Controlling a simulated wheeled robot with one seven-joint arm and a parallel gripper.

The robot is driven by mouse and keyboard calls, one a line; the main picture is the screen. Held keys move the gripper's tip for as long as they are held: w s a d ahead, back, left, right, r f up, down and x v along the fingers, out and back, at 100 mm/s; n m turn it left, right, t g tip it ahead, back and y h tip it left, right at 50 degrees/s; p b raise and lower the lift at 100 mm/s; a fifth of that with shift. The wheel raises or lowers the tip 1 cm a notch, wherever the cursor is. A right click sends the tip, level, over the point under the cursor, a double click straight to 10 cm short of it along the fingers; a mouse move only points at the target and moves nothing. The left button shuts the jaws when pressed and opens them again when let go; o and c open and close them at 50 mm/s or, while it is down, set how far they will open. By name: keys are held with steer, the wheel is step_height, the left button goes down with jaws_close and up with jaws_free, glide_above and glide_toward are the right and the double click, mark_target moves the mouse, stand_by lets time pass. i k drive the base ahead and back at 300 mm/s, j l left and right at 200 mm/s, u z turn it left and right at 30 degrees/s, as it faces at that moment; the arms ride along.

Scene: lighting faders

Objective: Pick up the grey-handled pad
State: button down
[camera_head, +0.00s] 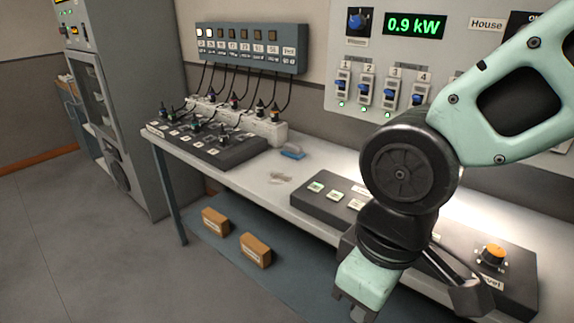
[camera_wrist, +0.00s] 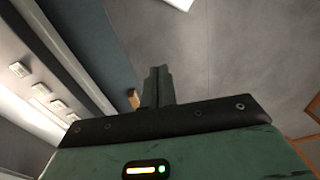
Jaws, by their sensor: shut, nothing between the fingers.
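A small blue pad (camera_head: 292,152) lies on the bench top near the wall, right of the white power strip. Its upper part looks greyish, but it is too small to make out a handle clearly. My gripper (camera_head: 352,306) hangs in front of the bench's front edge, low at the bottom of the head view, well apart from the pad. In the wrist view my gripper (camera_wrist: 158,85) has its fingers together with nothing between them, over the grey floor. The pad does not show in the wrist view.
The bench (camera_head: 250,190) carries a fader console (camera_head: 205,145) at left and a button panel (camera_head: 325,192) with an orange knob (camera_head: 493,255) at right. Pale flat scraps (camera_head: 280,178) lie near the pad. Two cardboard boxes (camera_head: 256,250) sit on the lower shelf.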

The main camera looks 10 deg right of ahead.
mark_target(292, 151)
steer(key=i+j+z, duration=0.1)
steer(key=i+j, duration=0.25)
steer(key=i+j+z, duration=0.1)
steer(key=i+j, duration=0.25)
steer(key=i+j+z, duration=0.1)
steer(key=i+j, duration=0.25)
steer(key=j, duration=0.15)
steer(key=i+j+z, duration=0.1)
steer(key=i+j, duration=0.25)
steer(key=i+j+z, duration=0.1)
steer(key=i+j, duration=0.2)
steer(key=j, duration=0.25)
